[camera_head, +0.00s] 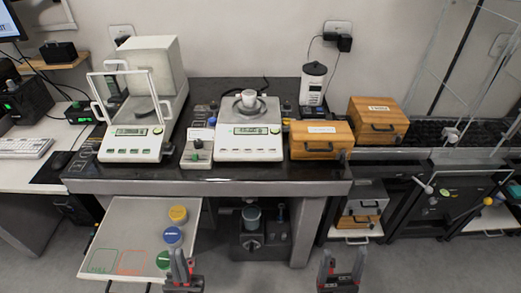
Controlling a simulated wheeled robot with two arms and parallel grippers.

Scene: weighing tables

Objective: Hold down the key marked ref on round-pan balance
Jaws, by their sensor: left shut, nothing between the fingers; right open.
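The balance in the middle (248,143) stands on the dark stone table and looks like the round-pan balance. A white cup (249,97) sits on its pan. Its front panel has a lit display (250,130) and small keys, whose marks are too small to read. My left gripper (182,255) is shut and empty, low in front of the table by the pull-out shelf, well away from the balance. My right gripper (341,258) is open and empty, low in front of the table at the right.
A second balance (132,143) with a raised frame and white housing stands at left. A small grey device (197,155) sits between the balances. Wooden boxes (321,139) stand at right. The table's front edge (210,187) lies before the balances.

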